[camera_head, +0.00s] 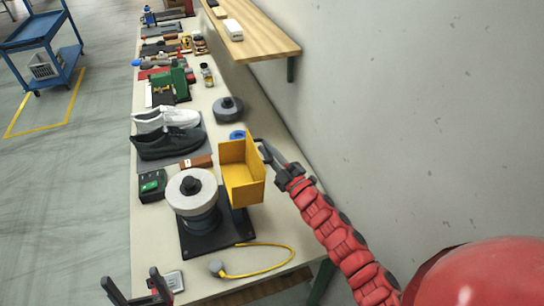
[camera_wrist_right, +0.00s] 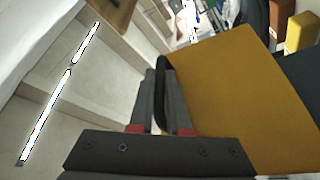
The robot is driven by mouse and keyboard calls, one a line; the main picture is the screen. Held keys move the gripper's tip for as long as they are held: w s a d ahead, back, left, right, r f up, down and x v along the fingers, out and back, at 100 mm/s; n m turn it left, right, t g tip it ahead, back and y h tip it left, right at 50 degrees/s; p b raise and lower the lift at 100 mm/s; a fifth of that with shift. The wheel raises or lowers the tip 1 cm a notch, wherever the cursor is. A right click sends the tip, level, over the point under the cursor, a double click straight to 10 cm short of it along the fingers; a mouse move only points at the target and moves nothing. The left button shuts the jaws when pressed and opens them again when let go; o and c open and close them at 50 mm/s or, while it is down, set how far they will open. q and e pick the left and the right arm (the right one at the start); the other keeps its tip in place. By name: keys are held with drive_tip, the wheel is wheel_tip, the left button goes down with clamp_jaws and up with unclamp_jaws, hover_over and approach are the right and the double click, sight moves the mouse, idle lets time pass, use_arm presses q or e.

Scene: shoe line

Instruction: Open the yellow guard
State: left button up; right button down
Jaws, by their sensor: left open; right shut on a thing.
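The yellow guard (camera_head: 239,172) stands on the right side of the grinding machine (camera_head: 199,206) on the bench. It sits beside the round grey wheel (camera_head: 191,189), and the wheel's top is uncovered. My right gripper (camera_head: 264,149) is at the guard's far right side. In the right wrist view my right gripper (camera_wrist_right: 160,98) is shut on the guard's dark handle (camera_wrist_right: 163,85), with the yellow panel (camera_wrist_right: 235,90) just to the right. My left gripper (camera_head: 138,289) is open and empty, low at the front left edge of the bench.
Black and white shoes (camera_head: 168,143) lie on a grey mat behind the machine. A dark box with a green face (camera_head: 152,184) stands left of it. A yellow cable (camera_head: 268,247) lies in front. A wall and a wooden shelf (camera_head: 256,40) bound the right side.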

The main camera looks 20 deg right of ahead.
drive_tip(key=shift+a+r+n, duration=0.3)
drive_tip(key=shift+a+n, duration=0.05)
drive_tip(key=shift+n, duration=0.05)
drive_tip(key=c, duration=1.2)
unclamp_jaws()
drive_tip(key=shift+o, duration=0.2)
drive_tip(key=shift+s+d+f, duration=0.1)
drive_tip(key=shift+s+d, duration=0.05)
drive_tip(key=shift+s, duration=0.1)
drive_tip(key=b+v, duration=0.4)
drive_tip(key=v, duration=1.3)
drive_tip(key=shift+r, duration=0.25)
